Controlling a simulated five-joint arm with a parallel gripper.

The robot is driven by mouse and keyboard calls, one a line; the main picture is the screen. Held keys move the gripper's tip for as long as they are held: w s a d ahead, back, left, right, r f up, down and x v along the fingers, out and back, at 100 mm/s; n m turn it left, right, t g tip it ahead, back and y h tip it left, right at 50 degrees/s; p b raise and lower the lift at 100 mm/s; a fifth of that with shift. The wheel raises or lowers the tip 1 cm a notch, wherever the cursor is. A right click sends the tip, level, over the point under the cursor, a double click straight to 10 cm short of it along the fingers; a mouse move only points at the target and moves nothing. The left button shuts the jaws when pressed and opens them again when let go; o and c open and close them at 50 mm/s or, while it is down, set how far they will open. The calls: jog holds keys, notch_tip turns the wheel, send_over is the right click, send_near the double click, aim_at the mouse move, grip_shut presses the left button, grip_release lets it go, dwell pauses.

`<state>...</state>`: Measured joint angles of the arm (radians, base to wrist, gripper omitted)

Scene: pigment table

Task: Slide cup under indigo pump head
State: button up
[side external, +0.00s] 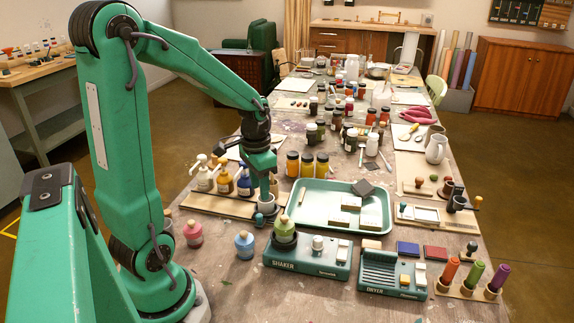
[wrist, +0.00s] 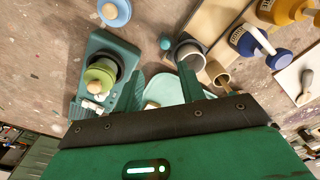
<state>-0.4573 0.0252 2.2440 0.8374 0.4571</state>
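A small grey cup (side external: 267,205) stands at the right end of the wooden board, directly below my gripper (side external: 264,194). It also shows in the wrist view (wrist: 188,52), with a dark opening. One green finger (wrist: 190,85) reaches to the cup's rim; the other finger is not clear, so whether it grips the cup cannot be told. The blue indigo pump bottle (side external: 244,185) stands upright just left of my gripper, apart from the cup. In the wrist view the indigo bottle (wrist: 248,43) lies to the right of the cup, its pump head pointing toward lower right.
The ochre pump bottle (side external: 225,184) and cream pump bottle (side external: 204,180) stand left of the indigo one. A green tray (side external: 380,228) lies right of the cup. The shaker (side external: 300,262), with a green jar on it, and a blue jar (side external: 244,245) stand in front.

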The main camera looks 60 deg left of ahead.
aim_at(259, 215)
jog(key=shift+a+f, duration=0.65)
jog(key=shift+f, duration=0.1)
jog(key=shift+f, duration=0.1)
jog(key=shift+f, duration=3.75)
grip_shut()
